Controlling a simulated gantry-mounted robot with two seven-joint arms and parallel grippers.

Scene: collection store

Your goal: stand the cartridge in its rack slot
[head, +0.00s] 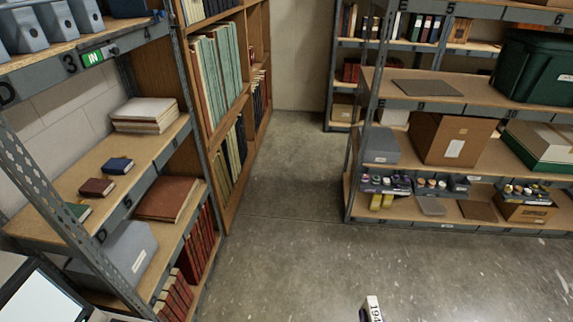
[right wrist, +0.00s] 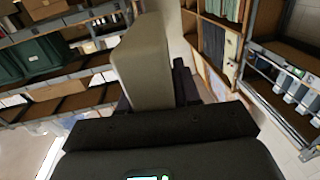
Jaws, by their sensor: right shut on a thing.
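The cartridge (head: 373,305) shows at the bottom edge of the head view as a small pale block with a label reading "194" or similar. In the right wrist view the cartridge (right wrist: 145,62) is a beige-grey block standing out from between the dark jaws. My right gripper (head: 367,314) is shut on it, over open floor, and is mostly cut off by the frame edge. In the right wrist view the right gripper (right wrist: 155,95) has a finger on each side of the cartridge. I cannot pick out the rack slot. My left gripper is not in view.
A left shelf unit (head: 150,150) holds books and grey box files (head: 22,30). A right shelf unit (head: 440,100) holds a cardboard box (head: 452,138), a green crate (head: 537,66) and small bottles. A screen (head: 45,298) stands at bottom left. The aisle floor (head: 285,220) is clear.

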